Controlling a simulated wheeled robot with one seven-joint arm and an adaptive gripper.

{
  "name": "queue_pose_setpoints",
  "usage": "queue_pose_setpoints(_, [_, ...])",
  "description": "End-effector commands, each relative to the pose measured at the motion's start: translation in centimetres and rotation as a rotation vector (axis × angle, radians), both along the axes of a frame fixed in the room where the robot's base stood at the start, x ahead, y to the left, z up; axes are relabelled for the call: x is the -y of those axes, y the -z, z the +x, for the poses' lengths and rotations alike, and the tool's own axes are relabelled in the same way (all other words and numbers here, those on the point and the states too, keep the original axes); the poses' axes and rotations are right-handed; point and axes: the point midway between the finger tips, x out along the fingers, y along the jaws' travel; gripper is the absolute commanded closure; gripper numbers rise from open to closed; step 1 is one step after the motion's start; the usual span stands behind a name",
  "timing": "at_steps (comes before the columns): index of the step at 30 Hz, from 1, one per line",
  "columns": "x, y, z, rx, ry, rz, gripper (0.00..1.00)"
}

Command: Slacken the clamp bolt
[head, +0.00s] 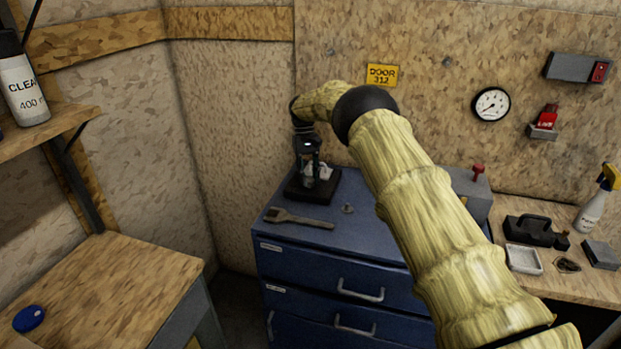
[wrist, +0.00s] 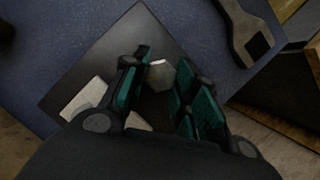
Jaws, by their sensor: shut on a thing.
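My gripper (head: 309,168) points down over a black square base plate (head: 296,190) on the blue drawer cabinet. In the wrist view, its two green-padded fingers (wrist: 164,92) stand either side of a grey hex bolt head (wrist: 159,74), shut on it. The same plate (wrist: 92,62) lies below, turned at an angle. Pale clamp parts (head: 324,172) stand on the plate beside the fingers; one pale block (wrist: 88,98) shows left of them in the wrist view. The bolt's shank and the lower clamp are hidden. An open-ended wrench (head: 298,218) lies on the cabinet in front of the plate.
A small metal piece (head: 347,208) lies on the cabinet (head: 325,260) right of the wrench. Behind my arm stands a grey box with a red knob (head: 478,170). A bench at right holds a black caddy (head: 529,230), a white tray (head: 524,259) and a spray bottle (head: 592,208).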

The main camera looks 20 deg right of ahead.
Motion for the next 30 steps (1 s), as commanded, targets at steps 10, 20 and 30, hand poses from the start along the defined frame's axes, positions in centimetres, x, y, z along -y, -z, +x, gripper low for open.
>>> queue_pose_setpoints(10, [-0.16,-0.06,-0.1,-0.003,-0.305,-0.002,0.95])
queue_pose_setpoints(20, [-0.22,-0.11,-0.09,-0.001,-0.493,-0.001,0.95])
queue_pose_setpoints(30, [-0.29,-0.03,-0.13,-0.001,-0.558,0.0,0.95])
